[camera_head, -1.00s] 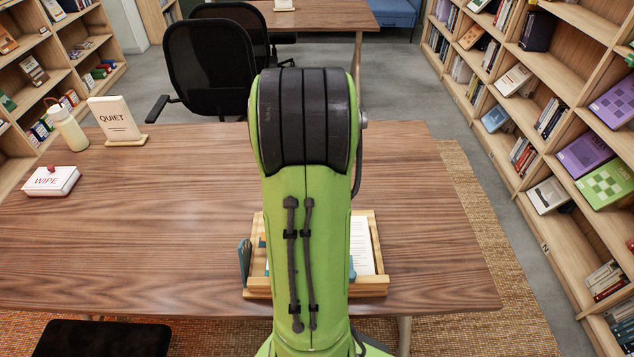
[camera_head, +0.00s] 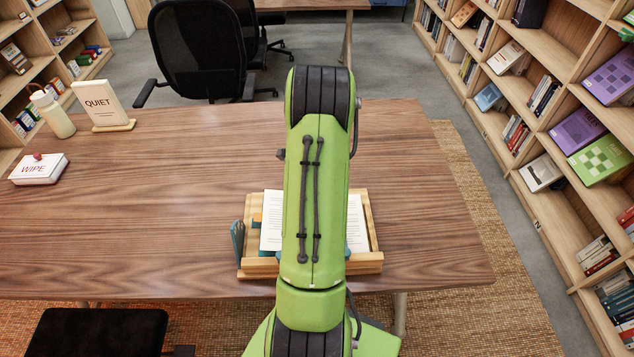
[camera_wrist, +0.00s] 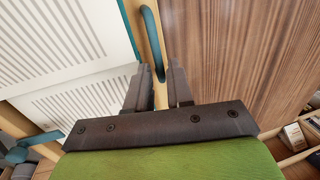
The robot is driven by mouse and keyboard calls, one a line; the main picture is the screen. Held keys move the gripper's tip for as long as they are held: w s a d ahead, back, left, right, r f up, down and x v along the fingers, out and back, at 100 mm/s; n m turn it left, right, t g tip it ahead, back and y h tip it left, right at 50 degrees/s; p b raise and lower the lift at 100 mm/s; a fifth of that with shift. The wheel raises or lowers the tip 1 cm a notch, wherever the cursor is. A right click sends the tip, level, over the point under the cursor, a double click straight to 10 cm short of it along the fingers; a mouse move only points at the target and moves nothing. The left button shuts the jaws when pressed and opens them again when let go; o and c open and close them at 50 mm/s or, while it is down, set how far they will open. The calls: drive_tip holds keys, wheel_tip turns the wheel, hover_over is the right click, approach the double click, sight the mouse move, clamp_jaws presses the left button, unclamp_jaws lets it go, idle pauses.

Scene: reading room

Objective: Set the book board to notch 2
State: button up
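The wooden book board (camera_head: 258,268) stands near the front edge of the table with an open book (camera_head: 272,222) on it. My arm covers its middle in the head view. A teal part (camera_head: 237,238) sticks up at the board's left end. In the wrist view, the printed pages (camera_wrist: 65,50) fill the left side, beside a strip of the board's wooden edge (camera_wrist: 141,22). A curved teal bar (camera_wrist: 152,40) runs along that edge towards the gap between my gripper's fingers (camera_wrist: 161,88). The fingers are apart; I cannot tell whether they touch the bar.
A WIPE box (camera_head: 38,170), a bottle (camera_head: 52,114) and a QUIET sign (camera_head: 102,104) stand at the table's left. The tabletop (camera_head: 170,210) between them and the board is clear. A black seat (camera_head: 100,332) is in front; bookshelves (camera_head: 560,120) line the right.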

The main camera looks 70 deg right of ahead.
drive_tip(key=shift+c, duration=0.4)
clamp_jaws()
idle(1.0)
